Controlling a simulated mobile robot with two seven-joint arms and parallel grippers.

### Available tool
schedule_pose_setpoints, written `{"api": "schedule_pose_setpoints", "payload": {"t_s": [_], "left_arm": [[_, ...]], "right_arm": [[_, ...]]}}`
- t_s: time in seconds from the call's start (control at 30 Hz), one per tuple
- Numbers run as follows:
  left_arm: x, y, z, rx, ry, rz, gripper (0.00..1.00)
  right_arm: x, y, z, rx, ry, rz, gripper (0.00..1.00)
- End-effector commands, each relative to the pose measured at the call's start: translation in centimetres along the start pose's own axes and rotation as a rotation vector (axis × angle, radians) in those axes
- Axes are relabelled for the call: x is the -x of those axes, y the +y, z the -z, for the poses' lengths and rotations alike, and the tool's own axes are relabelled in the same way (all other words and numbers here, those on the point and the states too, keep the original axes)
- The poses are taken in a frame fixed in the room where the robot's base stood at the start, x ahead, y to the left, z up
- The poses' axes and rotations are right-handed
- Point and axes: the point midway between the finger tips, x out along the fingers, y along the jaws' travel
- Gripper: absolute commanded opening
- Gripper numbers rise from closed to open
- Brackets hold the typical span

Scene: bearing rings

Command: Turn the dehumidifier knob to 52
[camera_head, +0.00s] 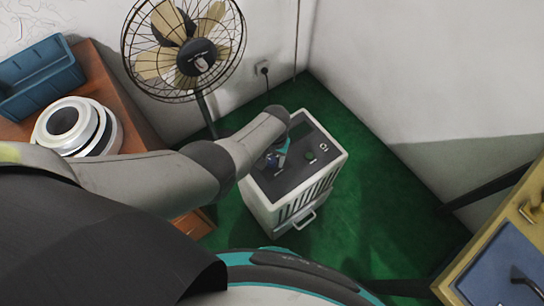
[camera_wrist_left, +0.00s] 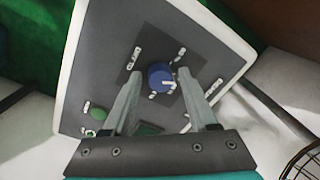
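The dehumidifier (camera_head: 322,181) is a white box with a dark top panel, standing on the green floor in the head view. Its blue knob (camera_wrist_left: 160,77) shows in the left wrist view, with a white pointer mark toward the right of that picture. Small white labels surround the knob; I cannot read them. My left gripper (camera_wrist_left: 159,84) is open above the panel, one finger on each side of the knob, with gaps visible. In the head view the left gripper (camera_head: 279,150) partly hides the knob. My right gripper is in neither view.
A green button (camera_head: 310,156) is on the same panel. A standing fan (camera_head: 195,56) is behind. A wooden cabinet (camera_head: 118,108) at left holds a blue bin (camera_head: 40,76) and white rings (camera_head: 72,127). A yellow-framed unit (camera_head: 470,272) is at lower right. Green floor is free right of the dehumidifier.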

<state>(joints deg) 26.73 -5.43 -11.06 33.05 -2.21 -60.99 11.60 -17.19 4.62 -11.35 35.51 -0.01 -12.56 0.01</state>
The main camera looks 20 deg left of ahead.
Motion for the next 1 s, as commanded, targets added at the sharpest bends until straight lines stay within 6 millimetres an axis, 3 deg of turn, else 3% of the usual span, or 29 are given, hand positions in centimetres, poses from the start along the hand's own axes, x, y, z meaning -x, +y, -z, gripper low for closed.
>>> {"api": "schedule_pose_setpoints", "payload": {"t_s": [0.47,1.0], "left_arm": [[0.9,0.0,0.2,0.001,0.005,-0.001,0.69],[8.3,0.0,0.1,0.001,0.005,-0.001,0.69]], "right_arm": [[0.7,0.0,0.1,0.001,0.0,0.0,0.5],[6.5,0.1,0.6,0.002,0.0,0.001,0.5]]}}
